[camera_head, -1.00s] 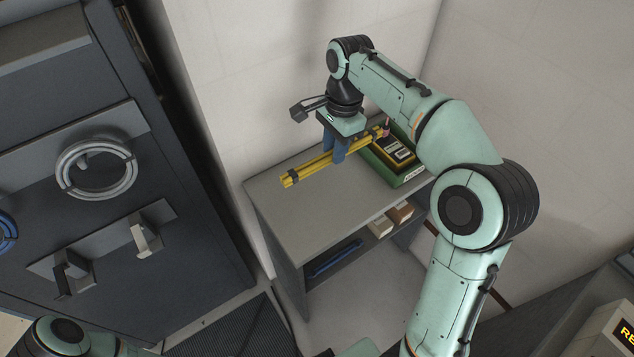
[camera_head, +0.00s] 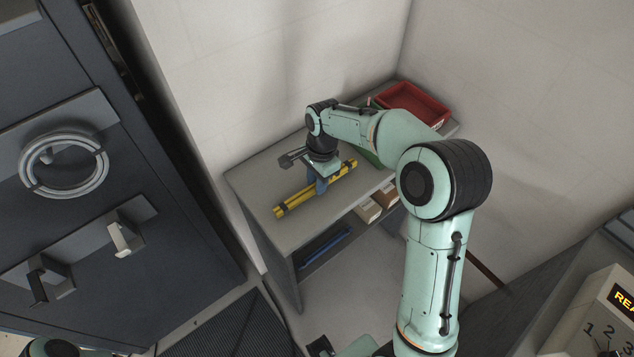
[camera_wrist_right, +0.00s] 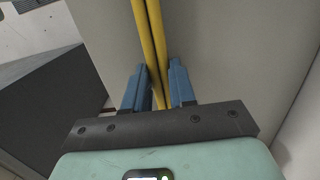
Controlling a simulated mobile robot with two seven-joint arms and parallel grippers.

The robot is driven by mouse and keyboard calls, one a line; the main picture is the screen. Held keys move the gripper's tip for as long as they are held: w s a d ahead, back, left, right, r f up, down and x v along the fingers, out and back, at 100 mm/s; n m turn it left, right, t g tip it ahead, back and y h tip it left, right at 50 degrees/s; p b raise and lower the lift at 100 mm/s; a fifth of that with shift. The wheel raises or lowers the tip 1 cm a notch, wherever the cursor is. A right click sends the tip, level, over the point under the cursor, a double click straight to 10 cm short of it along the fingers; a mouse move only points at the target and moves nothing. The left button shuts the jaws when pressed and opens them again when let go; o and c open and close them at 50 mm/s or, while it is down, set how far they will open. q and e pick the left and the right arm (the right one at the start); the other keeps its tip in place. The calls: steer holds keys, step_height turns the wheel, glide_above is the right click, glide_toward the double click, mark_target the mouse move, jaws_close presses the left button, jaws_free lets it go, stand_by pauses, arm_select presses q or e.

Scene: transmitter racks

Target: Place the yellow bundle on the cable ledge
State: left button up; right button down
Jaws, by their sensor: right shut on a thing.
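The yellow bundle (camera_head: 296,200) is a set of long thin yellow rods with dark bands. My right gripper (camera_head: 320,187) is shut on it near its middle, blue fingers pointing down, over the grey table. In the right wrist view the bundle (camera_wrist_right: 152,40) runs between the blue fingers (camera_wrist_right: 156,88). I cannot tell whether it touches the tabletop. The dark cabinet at left carries an upper ledge with a grey coil (camera_head: 64,165) and a lower ledge (camera_head: 88,246) with two small brackets; I cannot tell which is the cable ledge. My left gripper is out of view.
The grey table (camera_head: 258,178) stands against the wall. A red tray (camera_head: 412,104) and a partly hidden green tray (camera_head: 371,158) are at its back right. A shelf below holds small boxes (camera_head: 368,211) and a blue item (camera_head: 325,249). A device with a dial (camera_head: 605,318) is lower right.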

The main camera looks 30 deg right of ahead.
steer(key=shift+f, duration=0.3)
steer(key=shift+f, duration=0.1)
steer(key=c, duration=0.9)
jaws_free()
steer(key=shift+f, duration=0.1)
